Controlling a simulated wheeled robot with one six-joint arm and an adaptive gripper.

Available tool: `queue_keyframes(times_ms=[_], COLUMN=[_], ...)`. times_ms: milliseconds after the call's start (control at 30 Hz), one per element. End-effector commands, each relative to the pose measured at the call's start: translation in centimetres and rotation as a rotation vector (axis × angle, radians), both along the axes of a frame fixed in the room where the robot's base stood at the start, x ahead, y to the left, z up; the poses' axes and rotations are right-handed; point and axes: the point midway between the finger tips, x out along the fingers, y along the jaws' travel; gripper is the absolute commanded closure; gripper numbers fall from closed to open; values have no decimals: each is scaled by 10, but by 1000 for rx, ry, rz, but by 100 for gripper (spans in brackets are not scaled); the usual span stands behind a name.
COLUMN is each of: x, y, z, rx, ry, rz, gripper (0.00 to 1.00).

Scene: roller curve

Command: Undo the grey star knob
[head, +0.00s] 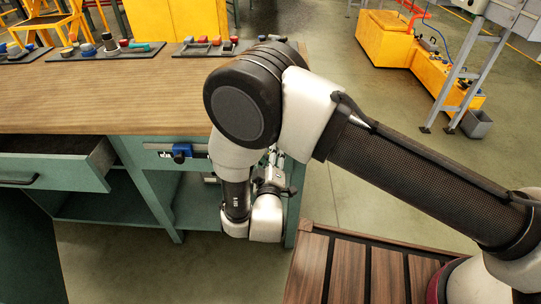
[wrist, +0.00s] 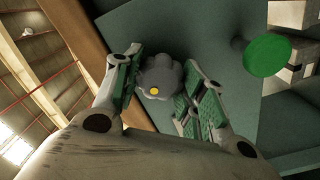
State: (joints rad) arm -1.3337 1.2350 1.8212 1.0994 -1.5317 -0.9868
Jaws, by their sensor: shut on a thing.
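In the head view my gripper (head: 272,172) is low beside the right end of the workbench, mostly hidden by my arm. I cannot make out the grey knob there.
A round green knob (wrist: 268,55) stands right of the fingers. Open floor (head: 345,150) lies to the right.

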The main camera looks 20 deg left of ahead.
Motion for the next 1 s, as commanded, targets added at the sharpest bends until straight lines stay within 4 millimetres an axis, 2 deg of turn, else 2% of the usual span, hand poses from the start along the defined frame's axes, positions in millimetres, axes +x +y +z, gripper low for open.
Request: queue_keyframes(times_ms=[400,933,967,1000], x=[1,1,1,1], y=[1,1,1,1], z=[1,1,1,1], rx=[-163,-181,-181,-182], ry=[-41,-46,-46,-46], rz=[0,0,0,0], gripper=[83,83,54,47])
